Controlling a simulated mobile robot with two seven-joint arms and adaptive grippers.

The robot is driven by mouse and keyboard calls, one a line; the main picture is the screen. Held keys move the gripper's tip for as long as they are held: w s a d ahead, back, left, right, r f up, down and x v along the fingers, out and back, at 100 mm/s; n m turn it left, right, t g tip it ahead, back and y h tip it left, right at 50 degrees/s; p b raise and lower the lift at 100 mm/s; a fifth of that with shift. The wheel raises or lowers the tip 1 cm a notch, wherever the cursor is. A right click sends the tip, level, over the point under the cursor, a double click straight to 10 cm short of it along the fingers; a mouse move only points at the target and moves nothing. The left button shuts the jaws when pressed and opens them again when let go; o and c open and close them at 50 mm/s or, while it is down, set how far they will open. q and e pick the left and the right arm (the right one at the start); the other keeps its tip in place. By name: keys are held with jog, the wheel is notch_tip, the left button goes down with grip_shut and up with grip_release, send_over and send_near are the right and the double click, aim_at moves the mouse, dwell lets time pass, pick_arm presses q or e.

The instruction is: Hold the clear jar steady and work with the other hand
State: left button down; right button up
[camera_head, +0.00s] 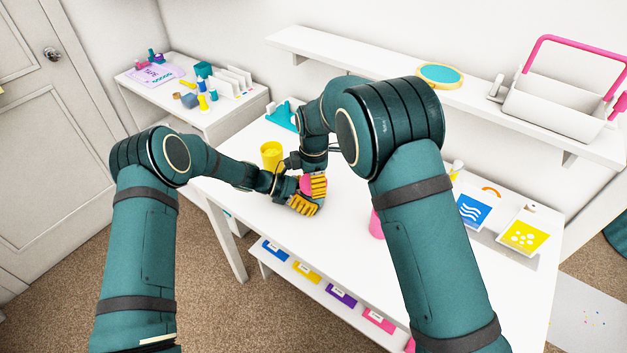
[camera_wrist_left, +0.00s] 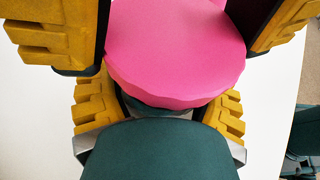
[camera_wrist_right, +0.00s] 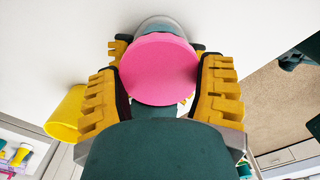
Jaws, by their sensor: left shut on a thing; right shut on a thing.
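The jar's round pink lid (camera_head: 307,184) shows between my two grippers over the white table. In the right wrist view the lid (camera_wrist_right: 160,70) lies between the yellow fingers of my right gripper (camera_wrist_right: 160,90), which is shut on it. A clear, greyish curve of the jar (camera_wrist_right: 168,23) shows beyond the lid. My left gripper (camera_head: 303,205) is lower and shut around the jar body, which is mostly hidden by the lid and fingers. In the left wrist view the lid (camera_wrist_left: 180,55) fills the middle, with the right gripper's fingers close above.
A yellow cup (camera_head: 271,155) stands just behind the grippers. A pink object (camera_head: 377,224) is partly hidden by my right arm. Picture cards (camera_head: 523,236) lie at the table's right. A shelf (camera_head: 375,86) overhangs the back. The front table area (camera_head: 330,255) is clear.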

jog(key=o, duration=1.2)
jog(key=shift+r, duration=2.3)
jog(key=shift+o, duration=0.4)
notch_tip(320, 180, up, 3)
jog(key=n, duration=0.3)
jog(key=shift+r, duration=0.2)
